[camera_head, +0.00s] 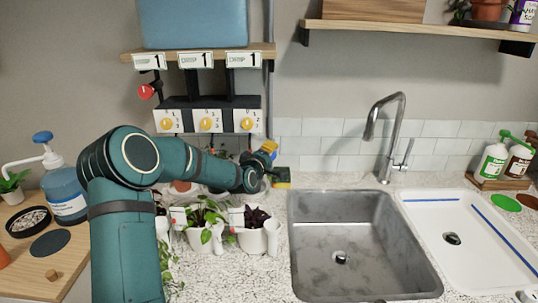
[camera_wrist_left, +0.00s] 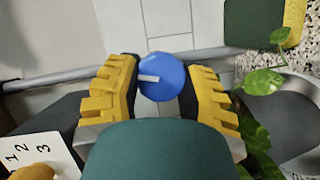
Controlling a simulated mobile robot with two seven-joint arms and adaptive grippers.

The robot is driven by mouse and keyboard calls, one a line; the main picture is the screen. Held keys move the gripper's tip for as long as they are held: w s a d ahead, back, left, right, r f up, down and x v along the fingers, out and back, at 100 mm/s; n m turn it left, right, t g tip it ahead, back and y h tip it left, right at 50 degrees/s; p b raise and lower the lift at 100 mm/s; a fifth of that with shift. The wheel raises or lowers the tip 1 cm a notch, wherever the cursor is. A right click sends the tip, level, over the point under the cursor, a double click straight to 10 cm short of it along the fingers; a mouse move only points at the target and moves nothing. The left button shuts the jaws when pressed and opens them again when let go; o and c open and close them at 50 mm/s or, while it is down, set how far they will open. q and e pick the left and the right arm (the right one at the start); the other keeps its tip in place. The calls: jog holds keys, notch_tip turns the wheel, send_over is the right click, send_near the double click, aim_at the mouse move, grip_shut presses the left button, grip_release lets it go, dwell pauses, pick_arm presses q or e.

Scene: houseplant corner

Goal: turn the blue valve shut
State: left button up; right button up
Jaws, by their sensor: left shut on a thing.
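The blue valve (camera_wrist_left: 158,85) is a round blue knob with a white bar mark, seen in the left wrist view between my left gripper's fingers. The white mark lies nearly along the grey pipe (camera_wrist_left: 60,76) that runs behind the knob. My left gripper (camera_wrist_left: 161,92) has its yellow-and-black fingers closed on the knob's two sides. In the head view the left gripper (camera_head: 266,160) is at the wall, right of the dial panel, and the blue valve is hidden there. My right gripper is not in view.
A red knob (camera_head: 147,91) is left of the dial panel (camera_head: 207,123). Potted plants (camera_head: 251,240) stand below my left arm. A green-and-yellow sponge (camera_head: 281,177) lies close to the gripper, behind the grey sink (camera_head: 313,280). A soap bottle (camera_head: 65,193) stands at left.

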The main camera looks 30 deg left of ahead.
pick_arm(q)
jog(key=shift+n+t, duration=0.6)
jog(key=shift+n, duration=0.8)
jog(key=shift+r, duration=0.1)
jog(key=o, duration=1.2)
